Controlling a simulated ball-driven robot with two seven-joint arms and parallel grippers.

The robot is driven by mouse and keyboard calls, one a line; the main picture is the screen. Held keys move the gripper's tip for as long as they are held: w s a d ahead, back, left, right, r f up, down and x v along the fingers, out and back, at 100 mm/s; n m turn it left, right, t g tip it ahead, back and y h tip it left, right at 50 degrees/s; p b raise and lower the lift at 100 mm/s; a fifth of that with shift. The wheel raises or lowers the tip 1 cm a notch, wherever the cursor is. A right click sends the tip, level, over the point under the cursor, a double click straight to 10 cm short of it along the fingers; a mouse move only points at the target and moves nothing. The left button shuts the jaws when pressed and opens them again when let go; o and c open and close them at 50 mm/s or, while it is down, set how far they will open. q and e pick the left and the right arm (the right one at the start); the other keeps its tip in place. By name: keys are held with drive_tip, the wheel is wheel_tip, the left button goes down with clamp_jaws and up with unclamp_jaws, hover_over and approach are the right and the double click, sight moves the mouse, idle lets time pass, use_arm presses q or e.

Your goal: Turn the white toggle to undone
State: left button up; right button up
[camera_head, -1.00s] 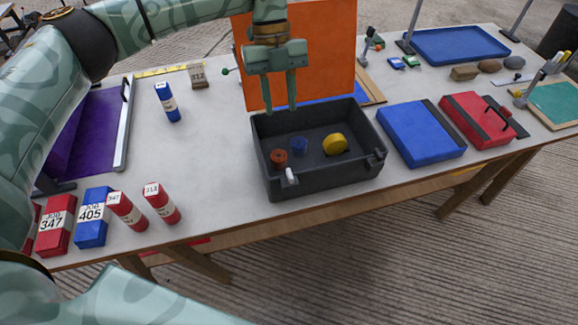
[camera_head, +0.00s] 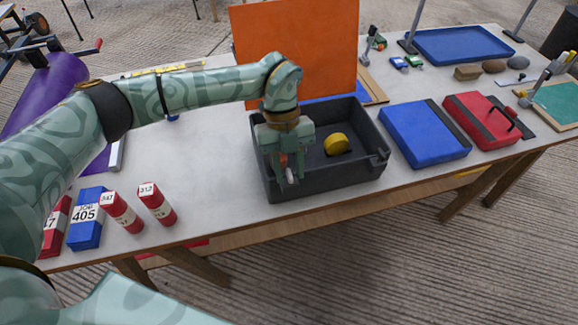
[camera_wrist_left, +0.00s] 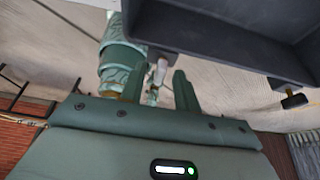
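The white toggle (camera_head: 289,175) is on the front wall of the dark grey box (camera_head: 330,188), near its left front corner. It also shows in the left wrist view (camera_wrist_left: 160,72), against the light background under the dark box. My left gripper (camera_head: 288,180) points down at that front wall, with one finger on each side of the toggle. In the left wrist view my left gripper's fingers (camera_wrist_left: 158,90) are apart, with visible gaps beside the toggle. I cannot tell whether either finger touches it. My right gripper is not in view.
A yellow round piece (camera_head: 337,145) lies in the box. An orange panel (camera_head: 295,50) stands upright behind it. A blue case (camera_head: 423,134) and a red case (camera_head: 482,120) lie to the right. Red and blue containers, one a blue block (camera_head: 86,218), stand at the left front.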

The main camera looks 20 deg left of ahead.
use_arm(q)
clamp_jaws()
drive_tip(key=m+y+p, duration=0.1)
drive_tip(key=m, duration=0.2)
drive_tip(key=shift+d+r+m, duration=0.1)
drive_tip(key=shift+m, duration=0.3)
drive_tip(key=m+y, duration=0.1)
drive_tip(key=m, duration=0.1)
drive_tip(key=m+y+p, duration=0.1)
drive_tip(key=m, duration=0.2)
drive_tip(key=shift+d+y, duration=0.15)
drive_tip(key=shift+y, duration=0.15)
drive_tip(key=m, duration=0.2)
drive_tip(key=m+y+p, duration=0.1)
drive_tip(key=m, duration=0.2)
drive_tip(key=shift+d+y, duration=0.1)
drive_tip(key=shift+y, duration=0.2)
drive_tip(key=shift+d+m+t+y+p, duration=0.1)
drive_tip(key=shift+m+t+y+p, duration=0.5)
drive_tip(key=shift+m, duration=1.5)
drive_tip(key=shift+s, duration=0.1)
